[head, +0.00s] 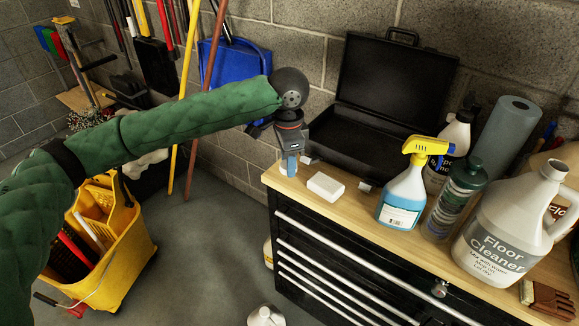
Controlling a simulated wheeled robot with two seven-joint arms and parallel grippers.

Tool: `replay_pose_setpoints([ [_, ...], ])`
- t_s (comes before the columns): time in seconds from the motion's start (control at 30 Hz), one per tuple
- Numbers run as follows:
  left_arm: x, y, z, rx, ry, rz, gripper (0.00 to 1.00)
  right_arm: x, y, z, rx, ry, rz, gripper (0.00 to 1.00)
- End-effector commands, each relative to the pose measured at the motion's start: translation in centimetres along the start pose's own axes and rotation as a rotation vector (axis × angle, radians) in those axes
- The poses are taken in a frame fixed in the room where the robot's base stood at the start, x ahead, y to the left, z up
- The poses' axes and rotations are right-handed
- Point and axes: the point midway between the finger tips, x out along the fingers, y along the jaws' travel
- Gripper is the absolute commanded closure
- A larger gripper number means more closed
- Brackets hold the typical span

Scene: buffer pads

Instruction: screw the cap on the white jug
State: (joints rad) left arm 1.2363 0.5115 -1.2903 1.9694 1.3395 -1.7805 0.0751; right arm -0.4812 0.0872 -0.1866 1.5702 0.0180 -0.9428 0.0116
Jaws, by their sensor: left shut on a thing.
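The white jug (505,230), labelled Floor Cleaner, stands upright near the right end of the wooden bench top. Its neck at the top right shows no clear cap. My left gripper (290,168) points down at the bench's left end, well to the left of the jug. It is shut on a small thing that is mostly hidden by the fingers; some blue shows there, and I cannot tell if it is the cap. My right gripper is not in view.
A blue spray bottle with yellow head (404,190), a green-topped can (455,200) and a black-capped bottle (447,150) stand between gripper and jug. An open black case (365,140) lies behind. A white block (325,186) lies on the bench (345,215).

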Motion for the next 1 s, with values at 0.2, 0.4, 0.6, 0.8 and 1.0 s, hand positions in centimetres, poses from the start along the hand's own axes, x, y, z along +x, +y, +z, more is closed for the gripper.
replay_pose_setpoints([
  [0.2, 1.1, -3.2, 1.0, -0.454, 0.003, 0.006, 0.82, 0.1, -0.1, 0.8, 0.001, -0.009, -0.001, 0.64],
  [0.4, 5.8, -6.3, 4.8, -0.884, 0.005, 0.018, 0.82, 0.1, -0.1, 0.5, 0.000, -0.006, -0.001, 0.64],
  [0.6, 11.5, -6.9, 9.0, -1.101, 0.004, 0.022, 0.82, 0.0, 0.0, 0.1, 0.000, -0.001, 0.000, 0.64],
  [0.8, 17.5, -5.8, 13.1, -1.217, 0.000, 0.019, 0.82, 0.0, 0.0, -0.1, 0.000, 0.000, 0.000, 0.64],
  [1.0, 23.3, -3.3, 17.1, -1.280, -0.006, 0.011, 0.82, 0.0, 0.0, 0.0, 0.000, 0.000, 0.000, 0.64],
])
